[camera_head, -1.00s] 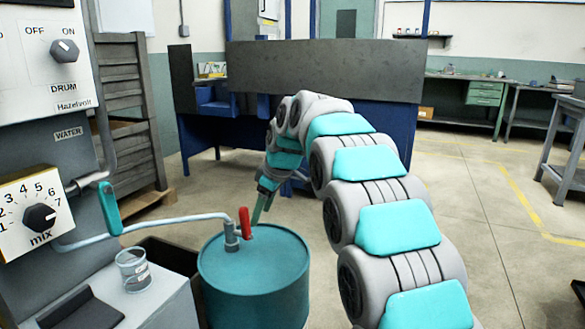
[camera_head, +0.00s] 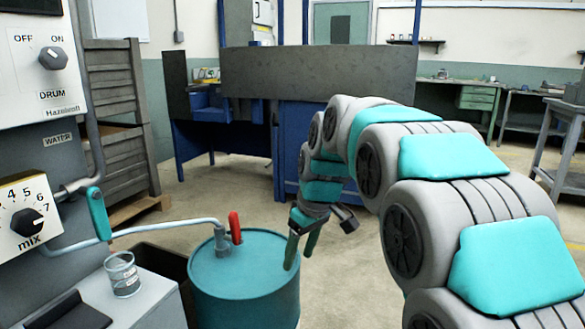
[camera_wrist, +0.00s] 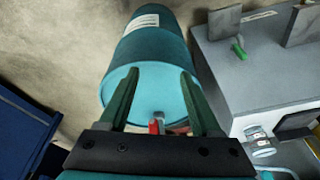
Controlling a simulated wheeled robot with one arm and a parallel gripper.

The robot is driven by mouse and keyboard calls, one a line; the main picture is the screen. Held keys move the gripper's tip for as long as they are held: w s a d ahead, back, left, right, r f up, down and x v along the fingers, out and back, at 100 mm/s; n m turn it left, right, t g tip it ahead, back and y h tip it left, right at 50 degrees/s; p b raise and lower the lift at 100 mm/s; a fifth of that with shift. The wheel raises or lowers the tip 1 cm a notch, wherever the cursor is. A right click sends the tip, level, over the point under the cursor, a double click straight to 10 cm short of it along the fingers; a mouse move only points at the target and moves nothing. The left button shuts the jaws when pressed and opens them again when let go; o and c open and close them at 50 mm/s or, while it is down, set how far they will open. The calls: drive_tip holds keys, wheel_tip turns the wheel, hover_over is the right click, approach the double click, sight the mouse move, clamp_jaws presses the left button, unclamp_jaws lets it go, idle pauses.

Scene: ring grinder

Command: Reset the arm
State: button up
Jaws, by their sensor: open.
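My gripper (camera_head: 303,247) hangs at the end of my arm, just right of the teal drum (camera_head: 243,275) in the head view. Its two green fingers are apart and point downward, with nothing between them. In the wrist view my gripper (camera_wrist: 155,90) shows its fingers spread, with the teal drum (camera_wrist: 150,50) beyond them. My arm (camera_head: 440,190) arches in from the lower right with grey and teal links.
A red-handled valve (camera_head: 234,227) stands on the drum top. A pipe joins it to the grey machine (camera_head: 40,160) at left, which has knobs and a teal lever (camera_head: 99,213). A glass cup (camera_head: 122,275) sits on its ledge. Open floor lies behind the drum.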

drive_tip(key=s+d+f+m, duration=0.2)
drive_tip(key=s+d, duration=0.2)
drive_tip(key=s, duration=0.4)
drive_tip(key=s+d+f+m+g+h, duration=0.1)
drive_tip(key=s+d, duration=0.3)
drive_tip(key=s, duration=0.5)
drive_tip(key=shift+d+f+m+g, duration=0.25)
drive_tip(key=shift+f+m+g, duration=0.05)
drive_tip(key=shift+f+m, duration=0.55)
drive_tip(key=s+d+f+m, duration=0.1)
drive_tip(key=s+f, duration=0.1)
drive_tip(key=s, duration=0.4)
drive_tip(key=s+d+f+m+g+h, duration=0.1)
drive_tip(key=s+d+f+m, duration=0.1)
drive_tip(key=s, duration=0.4)
drive_tip(key=s+d+f+m, duration=0.1)
drive_tip(key=s+d+f, duration=0.1)
drive_tip(key=s, duration=0.4)
drive_tip(key=shift+f+g, duration=0.4)
drive_tip(key=shift+f, duration=0.1)
drive_tip(key=shift+c, duration=0.2)
